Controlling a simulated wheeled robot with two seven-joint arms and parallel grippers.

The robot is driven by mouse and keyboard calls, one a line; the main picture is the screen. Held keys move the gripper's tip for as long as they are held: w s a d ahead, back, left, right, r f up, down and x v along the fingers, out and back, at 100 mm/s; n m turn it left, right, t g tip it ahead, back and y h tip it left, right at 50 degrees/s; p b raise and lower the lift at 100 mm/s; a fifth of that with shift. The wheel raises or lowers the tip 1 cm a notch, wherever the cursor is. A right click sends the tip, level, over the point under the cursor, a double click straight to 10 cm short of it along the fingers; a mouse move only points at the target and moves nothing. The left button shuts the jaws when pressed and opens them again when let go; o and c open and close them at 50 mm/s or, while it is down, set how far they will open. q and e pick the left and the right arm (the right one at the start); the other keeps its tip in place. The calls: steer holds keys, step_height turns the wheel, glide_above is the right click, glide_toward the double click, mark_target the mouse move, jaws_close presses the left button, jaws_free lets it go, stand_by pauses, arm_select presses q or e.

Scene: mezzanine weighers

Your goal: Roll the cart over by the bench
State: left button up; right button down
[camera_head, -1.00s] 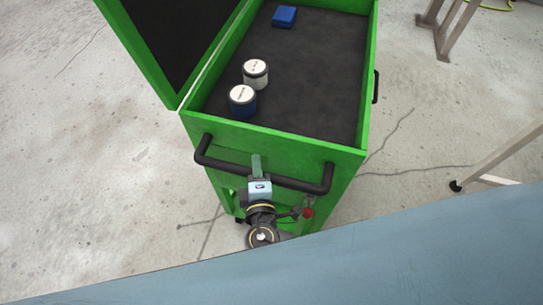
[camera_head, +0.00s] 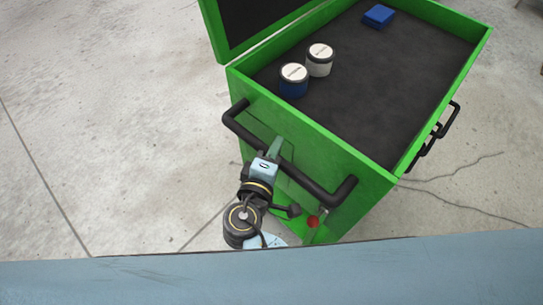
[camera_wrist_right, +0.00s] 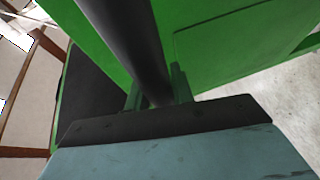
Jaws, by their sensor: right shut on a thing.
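The green cart (camera_head: 330,190) stands in the upper right of the head view with its lid open at the left. Its black push handle (camera_head: 310,186) runs across the near side. My right gripper (camera_head: 274,150) is shut on this handle, left of its middle. In the right wrist view the dark handle bar (camera_wrist_right: 128,45) passes between the fingers of the right gripper (camera_wrist_right: 158,90), in front of the green cart wall (camera_wrist_right: 220,50). The bench is not clearly identifiable. My left gripper is not in view.
Two lidded jars, one blue (camera_head: 294,80) and one white (camera_head: 319,60), and a blue box (camera_head: 378,16) lie in the cart's dark tray (camera_head: 350,110). A blue-grey surface (camera_head: 300,280) fills the near edge. Bare concrete floor (camera_head: 110,130) is clear at left.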

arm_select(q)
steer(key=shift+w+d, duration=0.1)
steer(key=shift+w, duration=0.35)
arm_select(e)
steer(key=c, duration=1.4)
jaws_free()
steer(key=shift+o, duration=1)
steer(key=shift+s, duration=0.1)
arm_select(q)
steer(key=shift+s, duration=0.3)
arm_select(e)
steer(key=shift+a, duration=0.1)
steer(key=shift+r, duration=0.1)
